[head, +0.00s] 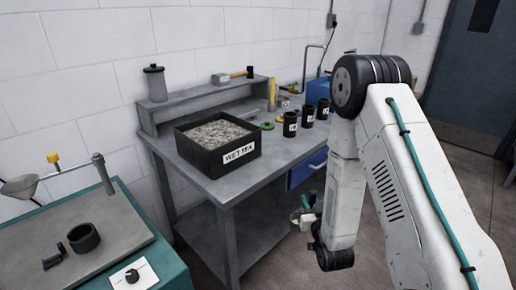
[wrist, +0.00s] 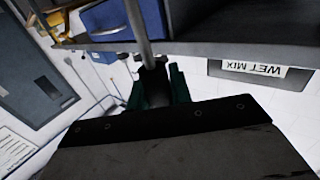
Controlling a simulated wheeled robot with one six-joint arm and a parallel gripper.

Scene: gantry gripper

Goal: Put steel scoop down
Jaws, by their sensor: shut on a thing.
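My gripper (head: 306,217) hangs low at the end of my arm in the head view, in front of the workbench's right side and below its top. The rod runs up out of the picture, so the scoop's bowl is not visible there. In the head view the scoop is too small and hidden to make out.
The grey workbench (head: 252,172) carries a black WET MIX box (head: 239,157) full of gravel, several black labelled cups (head: 307,119) and a raised back shelf (head: 205,104) with a hammer. A teal-edged side table (head: 110,225) stands at left. Bare benchtop shows around the box.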

